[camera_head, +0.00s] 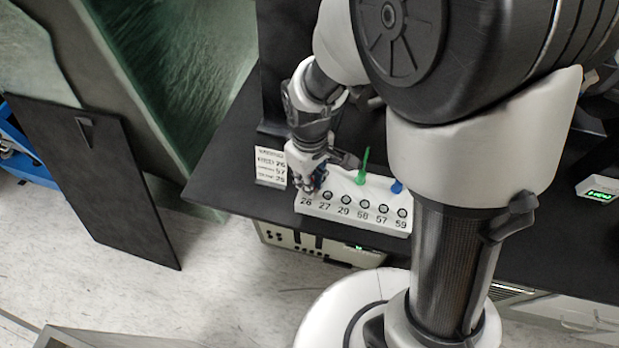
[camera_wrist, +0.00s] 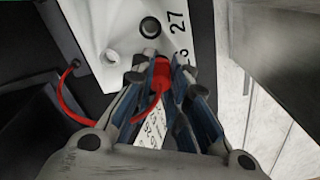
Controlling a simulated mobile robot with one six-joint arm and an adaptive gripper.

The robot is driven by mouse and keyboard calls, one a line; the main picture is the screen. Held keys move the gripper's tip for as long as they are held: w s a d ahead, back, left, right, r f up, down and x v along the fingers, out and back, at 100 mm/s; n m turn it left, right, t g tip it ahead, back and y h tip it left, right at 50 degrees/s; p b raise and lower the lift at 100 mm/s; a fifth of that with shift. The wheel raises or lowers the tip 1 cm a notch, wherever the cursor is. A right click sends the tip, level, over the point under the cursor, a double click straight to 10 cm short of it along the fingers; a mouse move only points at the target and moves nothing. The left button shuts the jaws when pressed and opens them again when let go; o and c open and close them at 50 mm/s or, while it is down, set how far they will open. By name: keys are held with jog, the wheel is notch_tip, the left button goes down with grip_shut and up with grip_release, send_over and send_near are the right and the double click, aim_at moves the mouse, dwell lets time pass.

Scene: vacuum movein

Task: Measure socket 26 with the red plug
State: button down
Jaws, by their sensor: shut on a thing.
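The white socket block (camera_head: 350,218) stands on the black table with a row of sockets marked 26, 27, 29, 58, 57 and 59. My gripper (camera_head: 307,186) is at the left end of the block, over socket 26, which it hides. In the wrist view my gripper (camera_wrist: 170,75) is shut on the red plug (camera_wrist: 162,68), whose red cable loops off to the left. The plug's tip is hidden, so I cannot tell whether it is inside the socket. Socket 27 (camera_wrist: 150,27) is empty beside it; the label 26 is partly covered by a finger.
A white card (camera_head: 270,166) with printed numbers is left of my gripper. A device with a green display (camera_head: 599,194) lies at the far right.

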jog(key=shift+f+b, duration=0.35)
jog(key=shift+f, duration=0.2)
jog(key=c, duration=1.5)
grip_release()
notch_tip(320, 180, up, 12)
jog(key=shift+r, duration=0.1)
